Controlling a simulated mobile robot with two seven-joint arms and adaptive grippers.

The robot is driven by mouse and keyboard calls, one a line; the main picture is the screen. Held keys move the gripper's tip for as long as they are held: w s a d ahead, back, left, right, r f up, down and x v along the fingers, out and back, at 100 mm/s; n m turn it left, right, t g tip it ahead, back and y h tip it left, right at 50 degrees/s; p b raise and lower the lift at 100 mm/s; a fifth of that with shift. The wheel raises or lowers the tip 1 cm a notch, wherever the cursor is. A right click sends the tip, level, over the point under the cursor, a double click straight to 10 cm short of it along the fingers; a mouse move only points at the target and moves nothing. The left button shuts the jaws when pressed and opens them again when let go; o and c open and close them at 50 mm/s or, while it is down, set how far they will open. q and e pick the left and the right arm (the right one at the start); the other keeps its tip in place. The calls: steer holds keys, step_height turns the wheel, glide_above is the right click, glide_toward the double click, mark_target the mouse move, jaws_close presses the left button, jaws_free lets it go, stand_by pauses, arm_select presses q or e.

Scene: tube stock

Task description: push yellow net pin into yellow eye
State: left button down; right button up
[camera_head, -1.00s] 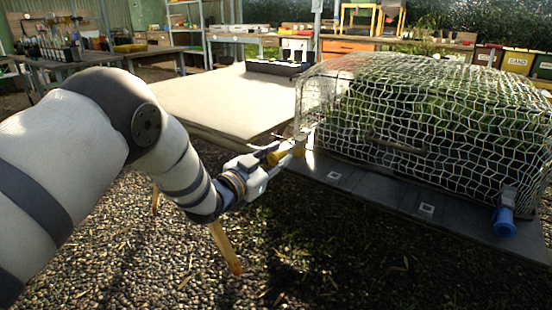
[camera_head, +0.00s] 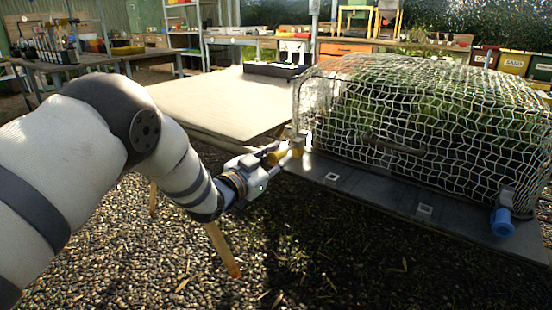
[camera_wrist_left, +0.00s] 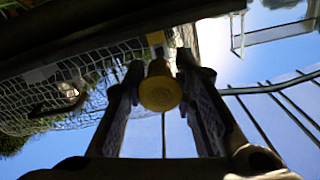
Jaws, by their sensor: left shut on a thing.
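The yellow net pin (camera_head: 277,154) is held between the fingers of my left gripper (camera_head: 268,160), at the near left corner of the netted bed. In the left wrist view its round yellow head (camera_wrist_left: 160,93) sits between the two dark fingers (camera_wrist_left: 160,100). The yellow eye (camera_head: 297,147) is at the bed's corner, just right of the pin; it also shows beyond the pin in the left wrist view (camera_wrist_left: 156,39). The pin points toward the eye; whether its tip is inside I cannot tell. My right gripper is not in view.
White netting (camera_head: 430,110) arches over green plants on a dark bed edge (camera_head: 370,190). A blue pin (camera_head: 502,222) is at the bed's near right corner. A pale table top (camera_head: 220,100) stands behind my left arm. Open gravel (camera_head: 330,260) lies in front.

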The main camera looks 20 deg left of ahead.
mark_target(286, 150)
arm_select(q)
steer(key=shift+b+x, duration=1.4)
steer(key=shift+x, duration=0.6)
steer(key=shift+c, duration=1)
jaws_free()
steer(key=shift+p+v, duration=1)
steer(key=shift+p, duration=0.1)
steer(key=shift+s+r, duration=0.1)
steer(key=shift+s, duration=0.05)
